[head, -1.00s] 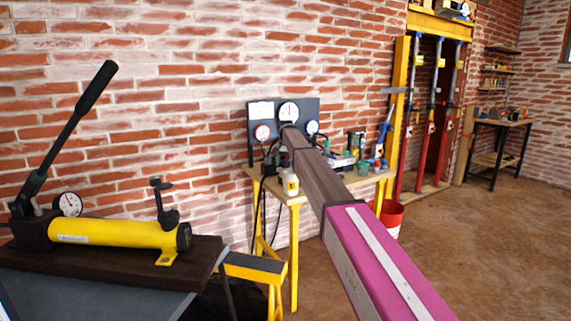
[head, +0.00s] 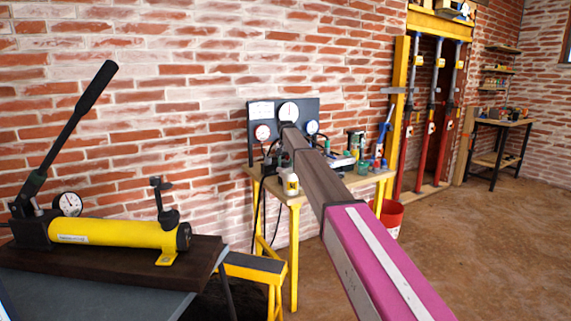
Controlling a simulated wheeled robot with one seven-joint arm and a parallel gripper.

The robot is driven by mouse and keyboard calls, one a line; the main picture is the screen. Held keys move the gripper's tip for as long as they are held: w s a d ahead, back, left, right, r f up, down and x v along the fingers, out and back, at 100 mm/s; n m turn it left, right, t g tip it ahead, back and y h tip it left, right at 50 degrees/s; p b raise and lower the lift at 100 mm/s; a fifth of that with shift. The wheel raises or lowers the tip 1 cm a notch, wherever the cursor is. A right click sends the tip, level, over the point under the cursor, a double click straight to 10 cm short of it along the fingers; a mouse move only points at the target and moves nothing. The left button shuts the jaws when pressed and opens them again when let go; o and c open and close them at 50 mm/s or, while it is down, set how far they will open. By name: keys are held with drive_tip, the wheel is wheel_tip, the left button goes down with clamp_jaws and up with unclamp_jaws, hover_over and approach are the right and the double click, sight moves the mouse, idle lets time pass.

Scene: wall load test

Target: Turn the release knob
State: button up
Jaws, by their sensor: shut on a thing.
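My arm reaches from the lower right toward the dark gauge panel (head: 308,104) at the wall. My gripper cannot be made out; the far end of my arm hides what lies beyond it. A dark shape with hoses (head: 271,157) shows left of the arm's end, too small to tell what it is. I cannot pick out the release knob for certain. A yellow hand pump (head: 110,233) with a long black lever (head: 72,133) lies at the left, with a small gauge (head: 68,203) and a black T-shaped fitting (head: 161,196).
The pump sits on a dark board (head: 90,268) at the near left. A yellow-legged table (head: 294,250) below the panel holds a small bottle (head: 292,184) and other small items. A red bucket (head: 392,215) stands right of it. The floor at the right is clear.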

drive_tip(key=n, duration=0.4)
drive_tip(key=shift+n, duration=0.3)
drive_tip(key=n, duration=0.3)
drive_tip(key=shift+n, duration=0.3)
drive_tip(key=n, duration=0.4)
drive_tip(key=shift+n, duration=1.9)
drive_tip(key=o, duration=0.9)
drive_tip(key=shift+o, duration=0.2)
drive_tip(key=shift+r, duration=0.15)
